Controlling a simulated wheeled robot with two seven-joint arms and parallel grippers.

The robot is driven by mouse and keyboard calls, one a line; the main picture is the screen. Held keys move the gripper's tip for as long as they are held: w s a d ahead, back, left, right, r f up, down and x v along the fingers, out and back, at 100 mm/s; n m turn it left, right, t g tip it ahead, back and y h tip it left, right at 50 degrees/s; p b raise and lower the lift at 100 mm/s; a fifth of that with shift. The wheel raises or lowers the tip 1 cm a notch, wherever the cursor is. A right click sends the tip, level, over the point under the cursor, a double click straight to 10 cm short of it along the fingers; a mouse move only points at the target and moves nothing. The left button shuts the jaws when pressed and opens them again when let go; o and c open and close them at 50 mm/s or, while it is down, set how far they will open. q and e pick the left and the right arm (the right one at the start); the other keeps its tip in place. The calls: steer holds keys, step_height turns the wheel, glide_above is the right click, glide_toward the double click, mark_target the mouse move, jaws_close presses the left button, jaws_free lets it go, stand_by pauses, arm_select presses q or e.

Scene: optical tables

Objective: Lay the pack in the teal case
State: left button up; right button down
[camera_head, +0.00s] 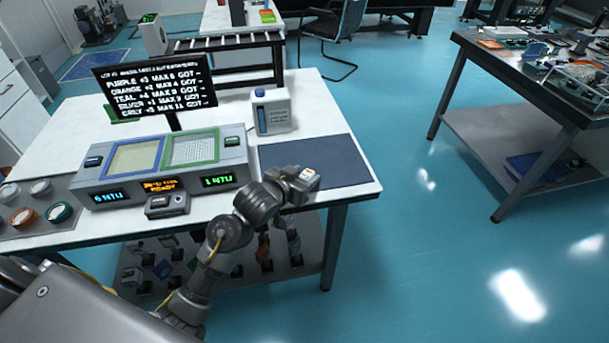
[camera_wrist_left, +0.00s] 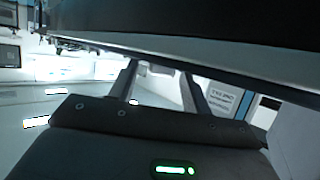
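My left gripper (camera_head: 308,178) is over the front right of the white table, near the front edge of a dark blue mat. I cannot make out a pack or a teal case for certain. A green object (camera_head: 124,113) lies behind the display, partly hidden. My right gripper is not in view.
The dark blue mat (camera_head: 315,163) is bare. A white jug (camera_head: 271,111) stands behind it. A grey instrument (camera_head: 230,160) with two framed panels and a black display (camera_head: 155,86) are left of it. Round containers (camera_head: 58,212) sit at far left. Another table (camera_head: 465,38) is at right, across clear floor.

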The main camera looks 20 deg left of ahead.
arm_select(q)
steer(key=shift+r, duration=0.3)
steer(key=p+v, duration=0.2)
steer(key=v, duration=1)
steer(key=shift+f, duration=0.15)
